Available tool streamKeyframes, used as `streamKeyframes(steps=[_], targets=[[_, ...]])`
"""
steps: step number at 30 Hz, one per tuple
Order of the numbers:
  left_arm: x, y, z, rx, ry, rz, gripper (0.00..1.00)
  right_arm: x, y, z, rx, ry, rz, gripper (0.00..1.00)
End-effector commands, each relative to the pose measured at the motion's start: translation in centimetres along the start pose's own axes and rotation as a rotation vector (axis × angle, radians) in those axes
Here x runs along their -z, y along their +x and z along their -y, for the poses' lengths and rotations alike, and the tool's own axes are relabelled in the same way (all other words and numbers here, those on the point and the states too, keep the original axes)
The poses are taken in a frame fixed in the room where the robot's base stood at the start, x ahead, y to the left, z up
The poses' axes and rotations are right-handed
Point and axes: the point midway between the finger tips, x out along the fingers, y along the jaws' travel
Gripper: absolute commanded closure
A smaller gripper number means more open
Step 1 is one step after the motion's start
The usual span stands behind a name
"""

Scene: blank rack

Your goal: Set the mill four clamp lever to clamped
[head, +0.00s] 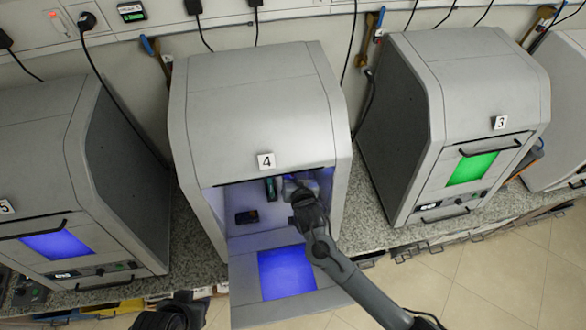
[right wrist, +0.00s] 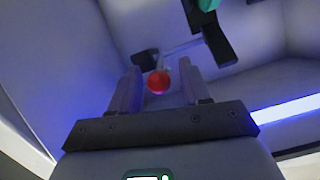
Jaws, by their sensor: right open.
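Mill four (head: 262,110) is the grey machine labelled 4 in the middle of the head view, with its front open and the inside lit bluish. My right gripper (head: 299,188) reaches into its chamber from the front. In the right wrist view the right gripper (right wrist: 158,66) is open. A red ball knob (right wrist: 158,82), likely the clamp lever's end, shows between its two fingers; I cannot tell if they touch it. Most of the lever is hidden. A dark part of my left arm shows at the bottom left of the head view; its fingers cannot be made out.
Inside the mill are a dark bracket (right wrist: 207,32) and a small dark block (head: 246,217). The lowered door has a blue screen (head: 286,273). Mill three (head: 455,110) stands to the right, another machine labelled 5 (head: 60,190) to the left. Cables hang behind.

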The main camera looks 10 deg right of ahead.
Motion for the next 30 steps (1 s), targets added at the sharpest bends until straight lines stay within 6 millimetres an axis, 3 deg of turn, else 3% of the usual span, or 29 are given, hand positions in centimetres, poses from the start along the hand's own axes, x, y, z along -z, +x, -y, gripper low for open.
streamKeyframes(steps=[15, 24, 30], targets=[[0.05, -0.15, -0.01, 0.0, 0.001, 0.0, 0.63, 0.01, 1.14, -0.02, 0.0, 0.0, 0.0, 0.53], [0.04, -0.14, -0.01, 0.0, 0.001, 0.0, 0.63, 0.0, 1.13, -0.01, 0.001, 0.0, 0.0, 0.99], [0.04, -0.14, -0.01, 0.0, 0.001, 0.0, 0.63, 0.0, 1.12, 0.01, 0.001, -0.001, 0.0, 1.0]])
